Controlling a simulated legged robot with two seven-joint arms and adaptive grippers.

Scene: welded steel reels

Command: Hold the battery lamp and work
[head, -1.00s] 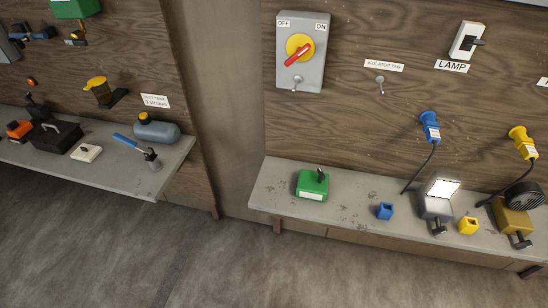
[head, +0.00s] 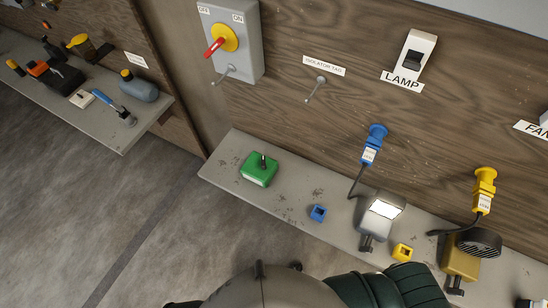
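A silver-grey work lamp (head: 380,216) with a bright white panel stands on the right shelf in the head view, with a black cord beside it. A green box (head: 259,170) with a black knob on top and a pale label sits further left on that shelf. I cannot tell which of these is the battery lamp. A grey and dark green arm shape crosses the bottom edge of the head view, over the floor and the shelf front. No gripper fingers show clearly, and nothing is seen held.
The shelf (head: 228,157) also bears a blue socket (head: 318,213), a yellow socket (head: 402,253) and a yellow fan unit (head: 460,260). Above are an isolator (head: 236,45), a LAMP switch (head: 415,52), a blue plug (head: 373,143) and a yellow plug (head: 484,187). Open floor lies left.

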